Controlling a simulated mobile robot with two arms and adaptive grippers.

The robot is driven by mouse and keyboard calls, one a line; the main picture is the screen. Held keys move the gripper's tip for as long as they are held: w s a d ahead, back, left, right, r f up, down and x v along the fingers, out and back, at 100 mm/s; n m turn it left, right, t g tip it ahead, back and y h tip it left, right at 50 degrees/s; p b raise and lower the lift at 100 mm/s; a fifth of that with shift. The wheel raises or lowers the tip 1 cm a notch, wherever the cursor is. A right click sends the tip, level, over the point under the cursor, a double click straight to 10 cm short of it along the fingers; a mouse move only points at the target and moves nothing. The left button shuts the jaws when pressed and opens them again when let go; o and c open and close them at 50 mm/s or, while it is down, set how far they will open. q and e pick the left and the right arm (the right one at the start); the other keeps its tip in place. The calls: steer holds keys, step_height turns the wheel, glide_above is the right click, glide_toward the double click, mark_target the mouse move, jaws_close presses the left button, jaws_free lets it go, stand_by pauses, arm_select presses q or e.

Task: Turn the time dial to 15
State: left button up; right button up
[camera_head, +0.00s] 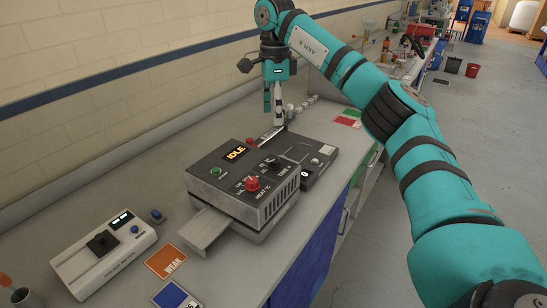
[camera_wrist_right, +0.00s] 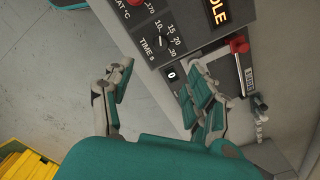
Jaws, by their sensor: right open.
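The grey dryer box (camera_head: 222,208) stands on the bench with a dark top panel. Its black time dial (camera_head: 274,164) sits on that panel, beside a red heat knob (camera_head: 252,184). In the right wrist view the time dial (camera_wrist_right: 163,41) has marks including 10, 15, 20 and 30 around it; its pointer is too small to read surely. My right gripper (camera_head: 273,118) hangs fingers-down by the dryer's far side. In the right wrist view its fingers (camera_wrist_right: 160,68) are spread and empty, with the dial beyond the gap, not touched. My left gripper is out of view.
The display (camera_head: 236,154) reads IDLE. A small counter (camera_wrist_right: 172,75) shows 0. A red-knobbed lever (camera_wrist_right: 238,46) is near the right finger. A white control box (camera_head: 103,252) and an orange WEAK card (camera_head: 166,261) lie at the near left. The wall runs behind the bench.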

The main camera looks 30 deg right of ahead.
mark_target(275, 160)
step_height(275, 160, down, 14)
steer(key=shift+f+p, duration=0.2)
steer(key=shift+p, duration=1.05)
steer(key=c, duration=1.2)
steer(key=shift+o, duration=0.2)
steer(key=m, duration=0.4)
steer(key=shift+w+r+m, duration=0.1)
steer(key=shift+m, duration=0.2)
steer(key=shift+m+p, duration=0.4)
steer(key=shift+m, duration=1.6)
